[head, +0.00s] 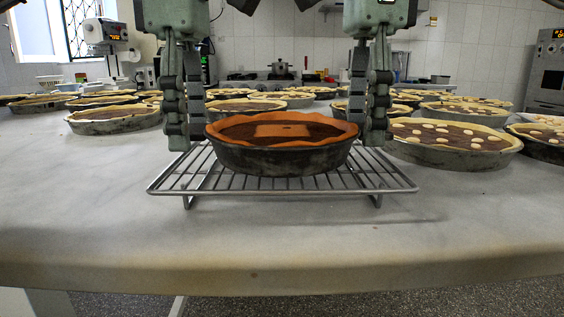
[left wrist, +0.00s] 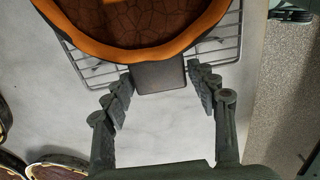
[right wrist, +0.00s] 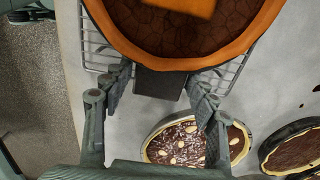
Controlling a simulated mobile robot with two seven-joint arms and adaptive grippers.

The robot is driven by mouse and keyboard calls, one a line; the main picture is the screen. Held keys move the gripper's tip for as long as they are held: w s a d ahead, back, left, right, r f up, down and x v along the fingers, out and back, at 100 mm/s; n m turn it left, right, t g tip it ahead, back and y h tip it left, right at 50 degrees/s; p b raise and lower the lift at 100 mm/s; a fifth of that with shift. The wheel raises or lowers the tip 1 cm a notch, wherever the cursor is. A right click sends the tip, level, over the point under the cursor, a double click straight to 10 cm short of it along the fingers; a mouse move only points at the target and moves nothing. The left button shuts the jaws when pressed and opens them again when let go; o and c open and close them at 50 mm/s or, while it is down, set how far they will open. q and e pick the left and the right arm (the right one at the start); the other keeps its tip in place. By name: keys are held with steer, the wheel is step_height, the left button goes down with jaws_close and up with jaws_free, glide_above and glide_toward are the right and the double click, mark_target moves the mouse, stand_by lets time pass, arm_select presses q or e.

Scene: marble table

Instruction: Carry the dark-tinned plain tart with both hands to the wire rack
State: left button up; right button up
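The dark-tinned tart (head: 282,158) has an orange-brown crust, a plain dark filling and a flat orange piece on top. It sits level on the wire rack (head: 385,180), near its middle. A dark tab sticks out from each side of the tin, seen in the left wrist view (left wrist: 160,77) and the right wrist view (right wrist: 160,85). My left gripper (head: 185,138) is at the tin's left side, fingers spread on either side of that tab. My right gripper (head: 373,138) is at the right side, its fingers likewise spread around the other tab. Both look open.
An almond-dotted tart (head: 450,144) stands close to the right of my right gripper. Another tart (head: 113,119) is at the left, and several more crowd the back of the marble table (head: 90,220). The front of the table is clear.

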arm_select(q)
steer(key=shift+o, duration=0.8)
arm_select(e)
steer(key=shift+o, duration=1)
steer(key=shift+d, duration=0.1)
arm_select(q)
steer(key=shift+a, duration=0.1)
arm_select(e)
steer(key=shift+r, duration=0.15)
arm_select(q)
step_height(320, 180, up, 12)
arm_select(e)
step_height(320, 180, up, 12)
arm_select(q)
steer(key=shift+s, duration=0.15)
arm_select(e)
steer(key=shift+s, duration=0.15)
